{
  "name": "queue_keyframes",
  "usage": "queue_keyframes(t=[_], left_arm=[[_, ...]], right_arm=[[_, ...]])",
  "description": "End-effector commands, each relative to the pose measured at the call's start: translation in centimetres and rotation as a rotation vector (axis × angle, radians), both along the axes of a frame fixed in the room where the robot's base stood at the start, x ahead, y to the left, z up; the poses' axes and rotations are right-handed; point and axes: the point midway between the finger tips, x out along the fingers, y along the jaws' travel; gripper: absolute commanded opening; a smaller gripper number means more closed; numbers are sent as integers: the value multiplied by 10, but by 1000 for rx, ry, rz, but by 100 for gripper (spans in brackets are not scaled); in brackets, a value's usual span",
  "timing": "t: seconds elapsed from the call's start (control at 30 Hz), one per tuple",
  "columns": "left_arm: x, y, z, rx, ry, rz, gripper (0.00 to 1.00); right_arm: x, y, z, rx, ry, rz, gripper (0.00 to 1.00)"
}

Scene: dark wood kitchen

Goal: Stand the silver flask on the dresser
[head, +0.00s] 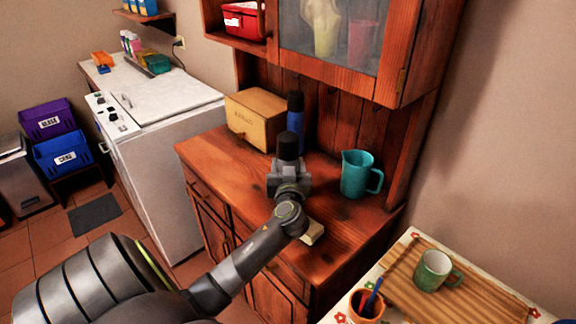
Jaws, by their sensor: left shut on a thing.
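The dresser (335,262) is reddish wood with a counter top and an upper cabinet. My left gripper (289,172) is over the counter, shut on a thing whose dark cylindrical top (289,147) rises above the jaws. This looks like the silver flask, upright; its body is mostly hidden by the gripper, and I cannot tell whether its base touches the counter. My right gripper is not in view.
A blue bottle (296,121) stands just behind the held thing, beside a wooden bread box (256,118). A teal jug (358,174) stands to the right. A cream block (312,232) lies near my wrist. The front left counter is clear.

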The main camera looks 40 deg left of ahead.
Motion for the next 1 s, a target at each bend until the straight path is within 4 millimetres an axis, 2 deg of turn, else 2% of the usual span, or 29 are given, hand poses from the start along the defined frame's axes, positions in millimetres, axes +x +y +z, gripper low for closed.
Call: queue_keyframes(t=[0.07, 0.1, 0.23, 0.57, 0.67, 1.0], left_arm=[[0, 0, -1, 2, -4, -1, 17], [0, 0, -1, 0, 0, 0, 60], [0, 0, -1, 0, 0, 0, 77], [0, 0, 1, 0, 0, 0, 77], [-5, -5, -1, -2, -1, -1, 77], [-50, -50, -3, -7, -3, 1, 77]], right_arm=[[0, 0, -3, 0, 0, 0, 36], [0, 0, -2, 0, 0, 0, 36], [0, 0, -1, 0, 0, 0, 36], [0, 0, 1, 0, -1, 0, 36], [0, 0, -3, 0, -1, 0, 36], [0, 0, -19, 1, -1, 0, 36]])
